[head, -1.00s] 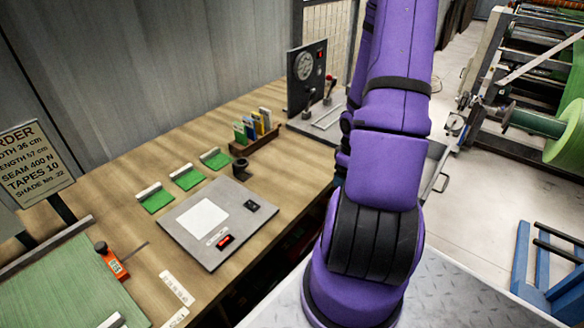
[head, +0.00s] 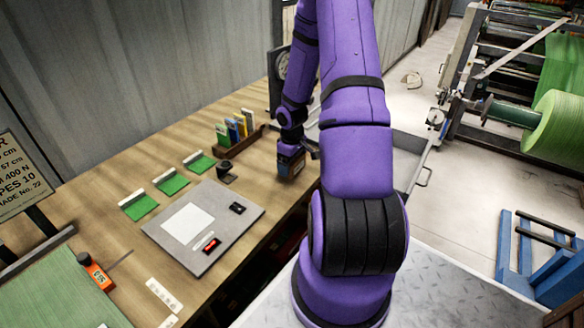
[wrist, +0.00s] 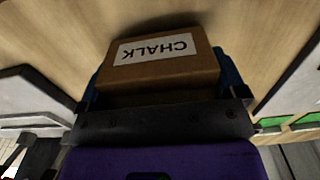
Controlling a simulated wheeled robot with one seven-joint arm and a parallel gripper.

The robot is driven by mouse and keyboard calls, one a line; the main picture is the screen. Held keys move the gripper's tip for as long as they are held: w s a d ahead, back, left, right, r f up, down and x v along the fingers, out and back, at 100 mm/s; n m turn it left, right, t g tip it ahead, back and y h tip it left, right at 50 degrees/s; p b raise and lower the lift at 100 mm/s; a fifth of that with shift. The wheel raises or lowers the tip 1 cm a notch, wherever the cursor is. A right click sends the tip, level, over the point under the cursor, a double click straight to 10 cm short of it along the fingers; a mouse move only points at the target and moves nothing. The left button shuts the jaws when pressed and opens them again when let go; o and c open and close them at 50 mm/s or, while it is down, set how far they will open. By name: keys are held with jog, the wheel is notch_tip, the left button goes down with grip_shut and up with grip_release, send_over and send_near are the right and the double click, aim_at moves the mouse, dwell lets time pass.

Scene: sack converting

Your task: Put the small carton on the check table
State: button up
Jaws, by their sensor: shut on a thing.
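The small carton (wrist: 160,62) is brown with a white label reading CHALK, upside down in the wrist view. My gripper (wrist: 165,90) is shut on it, with a blue finger on each side. In the head view the carton (head: 291,163) hangs from my gripper (head: 298,150) at the right part of the wooden table (head: 110,185). I cannot tell whether its base touches the wood. My purple arm hides part of the table's right end.
A grey plate (head: 232,243) with a white square lies left of the carton. A small black cup-like thing (head: 225,168), a rack of coloured cards (head: 240,130) and green samples (head: 170,183) stand nearby. An orange device (head: 97,272) lies at front left.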

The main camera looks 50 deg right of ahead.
jog(key=shift+f, duration=1)
jog(key=shift+f, duration=0.15)
jog(key=o, duration=0.6)
jog(key=shift+o, duration=0.2)
